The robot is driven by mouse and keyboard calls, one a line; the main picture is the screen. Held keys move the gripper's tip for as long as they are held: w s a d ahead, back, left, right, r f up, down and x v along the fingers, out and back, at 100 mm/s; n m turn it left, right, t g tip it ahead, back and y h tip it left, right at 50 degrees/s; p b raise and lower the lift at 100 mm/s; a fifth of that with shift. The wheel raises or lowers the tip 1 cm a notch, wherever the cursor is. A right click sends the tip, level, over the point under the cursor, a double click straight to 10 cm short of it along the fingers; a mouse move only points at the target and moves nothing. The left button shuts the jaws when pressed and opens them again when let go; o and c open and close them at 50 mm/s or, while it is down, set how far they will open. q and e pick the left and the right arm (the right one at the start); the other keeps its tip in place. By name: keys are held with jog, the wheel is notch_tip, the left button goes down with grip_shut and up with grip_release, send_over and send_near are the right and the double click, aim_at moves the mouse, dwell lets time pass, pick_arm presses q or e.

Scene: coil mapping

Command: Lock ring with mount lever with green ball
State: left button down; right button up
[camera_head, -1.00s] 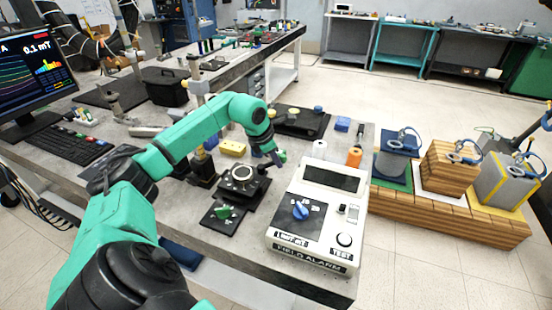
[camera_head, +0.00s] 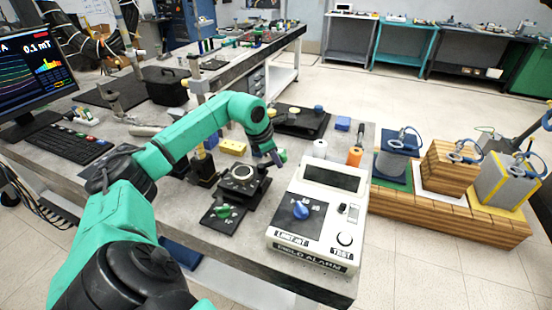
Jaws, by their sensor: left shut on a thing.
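The mount (camera_head: 257,190) is a dark block on the bench with a pale metal ring (camera_head: 243,173) seated in its top. My left gripper (camera_head: 277,158) is at the far right side of the mount, beside the ring, with its jaws pointing down. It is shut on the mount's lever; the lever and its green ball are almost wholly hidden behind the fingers. A green knob (camera_head: 223,211) sits on a dark plate in front of the mount. My right gripper is out of view.
A white field alarm box (camera_head: 318,215) with a blue dial stands close on the right. An orange spool (camera_head: 354,156) and a white spool (camera_head: 320,149) stand behind it. A yellow block (camera_head: 233,147) and a black tray (camera_head: 301,122) lie behind the mount.

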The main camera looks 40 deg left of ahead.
pick_arm(q)
jog(key=shift+s+d+r+m+h+b, duration=0.1)
jog(key=shift+m+h+b, duration=0.1)
jog(key=shift+m, duration=0.2)
jog(key=shift+d+r+m+h+b, duration=0.1)
jog(key=shift+m+h, duration=0.1)
jog(key=shift+m, duration=0.2)
jog(key=m, duration=0.1)
jog(key=m+h, duration=0.1)
jog(key=shift+s+d+m, duration=0.3)
jog(key=shift+s+d, duration=0.05)
jog(key=shift+s, duration=0.05)
jog(key=m, duration=0.1)
jog(key=s+m+g+h, duration=0.1)
jog(key=m, duration=0.1)
jog(key=shift+d+r+b, duration=0.1)
jog(key=shift+d+b, duration=0.2)
jog(key=shift+s+m+g+h, duration=0.3)
jog(key=shift+s+m+h, duration=0.1)
jog(key=shift+m, duration=0.5)
jog(key=c, duration=0.9)
grip_release()
jog(key=shift+d, duration=0.1)
jog(key=shift+o, duration=0.5)
jog(key=shift+s, duration=0.1)
